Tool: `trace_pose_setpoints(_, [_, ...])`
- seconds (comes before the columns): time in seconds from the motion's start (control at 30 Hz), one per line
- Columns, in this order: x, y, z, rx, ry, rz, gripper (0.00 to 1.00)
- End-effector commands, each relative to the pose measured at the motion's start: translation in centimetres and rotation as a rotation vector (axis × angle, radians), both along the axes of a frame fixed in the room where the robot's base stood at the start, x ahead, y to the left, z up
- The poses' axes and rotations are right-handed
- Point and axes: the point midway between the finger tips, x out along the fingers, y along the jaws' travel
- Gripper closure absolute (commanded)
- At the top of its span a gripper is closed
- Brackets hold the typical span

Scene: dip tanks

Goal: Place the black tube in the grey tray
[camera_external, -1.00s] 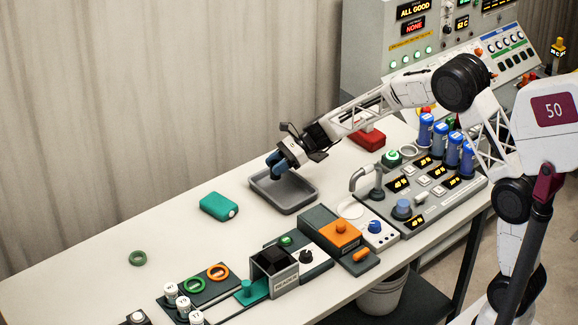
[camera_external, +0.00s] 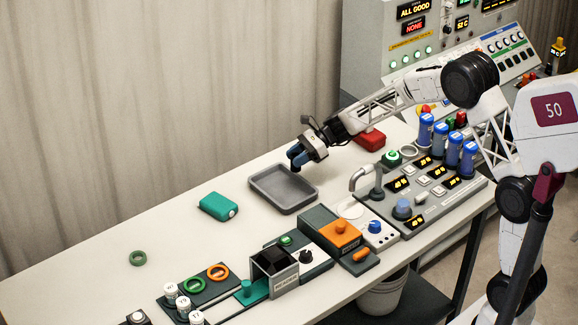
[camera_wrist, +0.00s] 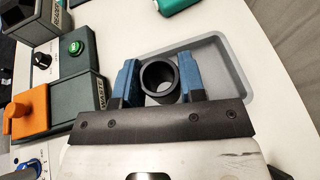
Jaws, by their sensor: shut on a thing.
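The black tube (camera_wrist: 160,78) shows end-on in the wrist view, between the two blue fingers of my gripper (camera_wrist: 160,82). My gripper is shut on it. In the wrist view the tray (camera_wrist: 239,85) lies below and behind the held tube, partly covered by the fingers.
A teal case (camera_external: 218,206) lies left of the tray. An orange-topped box (camera_external: 338,236) stands in front, with a faucet (camera_external: 368,180) to the right. A red box (camera_external: 368,139) sits behind the arm. The table left of the teal case is mostly clear.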

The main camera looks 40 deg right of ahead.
Motion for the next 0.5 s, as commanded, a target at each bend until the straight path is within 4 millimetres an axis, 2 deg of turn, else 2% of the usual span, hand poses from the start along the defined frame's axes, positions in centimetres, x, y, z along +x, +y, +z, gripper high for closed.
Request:
trace_pose_setpoints(0.3, [0.0,0.0,-4.1,-0.001,0.002,0.000,0.93])
trace_pose_setpoints(0.5, [0.0,0.0,-5.7,0.000,0.000,0.000,0.93])
